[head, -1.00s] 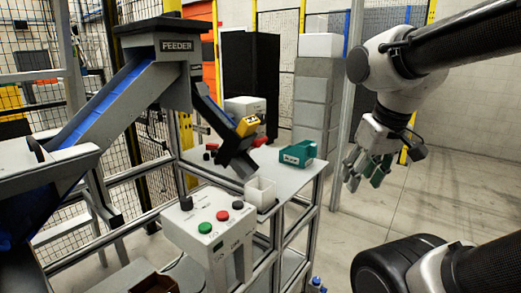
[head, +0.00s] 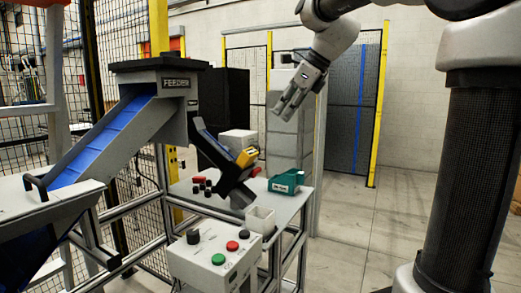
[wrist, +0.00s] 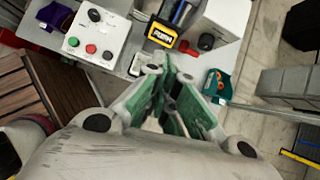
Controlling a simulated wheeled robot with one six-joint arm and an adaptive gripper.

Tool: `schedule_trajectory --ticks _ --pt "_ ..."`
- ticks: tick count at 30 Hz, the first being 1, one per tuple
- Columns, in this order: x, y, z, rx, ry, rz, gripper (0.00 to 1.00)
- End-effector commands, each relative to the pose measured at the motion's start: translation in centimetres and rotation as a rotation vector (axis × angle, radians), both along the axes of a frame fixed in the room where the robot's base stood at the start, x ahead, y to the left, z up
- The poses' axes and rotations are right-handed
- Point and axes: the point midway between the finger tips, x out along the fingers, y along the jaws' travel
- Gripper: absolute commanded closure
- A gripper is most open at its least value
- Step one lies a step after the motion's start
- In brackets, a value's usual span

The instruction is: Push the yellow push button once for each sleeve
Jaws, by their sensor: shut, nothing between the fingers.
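No sleeve can be made out with certainty. My gripper (head: 288,108) is shut and empty, high above the bench and apart from everything. Its green-padded fingers (wrist: 178,112) show in the wrist view.
The feeder (head: 158,80) with its blue ramp stands at left. Grey blocks are stacked behind. Open floor lies at right.

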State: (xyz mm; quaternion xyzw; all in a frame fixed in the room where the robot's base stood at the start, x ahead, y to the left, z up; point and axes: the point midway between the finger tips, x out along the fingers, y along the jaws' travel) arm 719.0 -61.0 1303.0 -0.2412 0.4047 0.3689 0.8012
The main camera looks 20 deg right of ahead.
Motion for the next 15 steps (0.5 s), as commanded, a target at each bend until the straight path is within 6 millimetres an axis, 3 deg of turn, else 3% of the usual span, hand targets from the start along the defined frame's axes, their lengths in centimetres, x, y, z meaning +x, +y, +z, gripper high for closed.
schedule_trajectory --ticks 6,15 --pt "-0.15 0.02 -0.09 0.058 0.064 -0.12 1.0" --pt "-0.16 0.01 -0.12 0.06 0.066 -0.125 1.0"
